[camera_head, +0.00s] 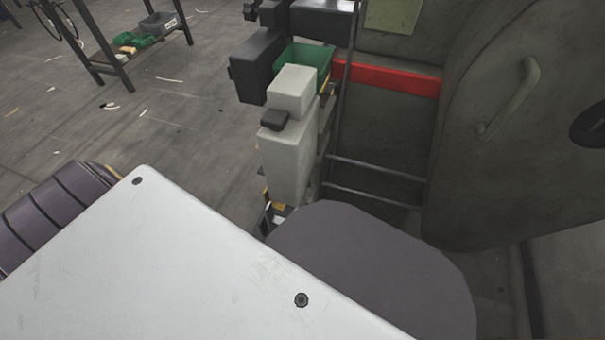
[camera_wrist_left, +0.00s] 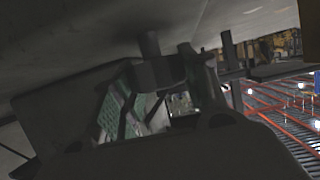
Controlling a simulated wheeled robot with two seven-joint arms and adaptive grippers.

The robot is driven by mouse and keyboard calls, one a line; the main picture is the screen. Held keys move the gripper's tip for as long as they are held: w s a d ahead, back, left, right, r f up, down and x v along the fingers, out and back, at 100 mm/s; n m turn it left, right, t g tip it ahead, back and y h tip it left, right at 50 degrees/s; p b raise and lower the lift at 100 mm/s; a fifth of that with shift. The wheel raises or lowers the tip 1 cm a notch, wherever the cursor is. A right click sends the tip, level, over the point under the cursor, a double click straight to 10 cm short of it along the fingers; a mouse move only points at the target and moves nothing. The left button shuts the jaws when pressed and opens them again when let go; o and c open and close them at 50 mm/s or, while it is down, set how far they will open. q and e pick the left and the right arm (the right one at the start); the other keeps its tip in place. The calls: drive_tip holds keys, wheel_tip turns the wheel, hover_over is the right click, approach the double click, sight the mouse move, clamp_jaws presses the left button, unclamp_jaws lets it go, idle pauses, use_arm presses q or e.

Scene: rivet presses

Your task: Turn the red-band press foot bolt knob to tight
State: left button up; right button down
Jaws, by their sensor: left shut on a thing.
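The press with the red band (camera_head: 405,82) stands at the right in the head view, a dark grey-green body with a curved handle on its rounded side. Its foot is hidden in that view, and so are both my grippers. In the dark left wrist view, my left gripper (camera_wrist_left: 158,78) is shut on a dark knob (camera_wrist_left: 154,74) at the middle. A short dark post (camera_wrist_left: 150,44) rises from the knob towards the grey surface above. Shadow hides the knob's outline and any marking on it, so I cannot tell its turn.
In the head view, a light grey box-shaped unit (camera_head: 287,160) and a green bin (camera_head: 304,62) stand beside the press. A bench leg (camera_head: 102,45) and small bins (camera_head: 150,28) are at the back left. The floor (camera_head: 165,105) between is mostly clear. Red lines show in the wrist view.

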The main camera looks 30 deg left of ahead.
use_arm(q)
drive_tip(key=shift+m+h, duration=1.7)
drive_tip(key=shift+h, duration=0.3)
drive_tip(key=shift+m+g+h, duration=0.4)
drive_tip(key=shift+m+h, duration=0.9)
drive_tip(key=shift+h, duration=0.2)
drive_tip(key=shift+m+g+h, duration=0.3)
drive_tip(key=shift+m+h, duration=0.3)
drive_tip(key=o, duration=1)
drive_tip(key=shift+o, duration=0.2)
drive_tip(key=shift+s+a, duration=0.2)
drive_tip(key=shift+s, duration=0.2)
drive_tip(key=shift+s+a+r, duration=0.1)
drive_tip(key=shift+s, duration=0.05)
drive_tip(key=v, duration=1)
drive_tip(key=shift+s+r, duration=0.15)
drive_tip(key=shift+s, duration=0.15)
drive_tip(key=shift+a, duration=0.1)
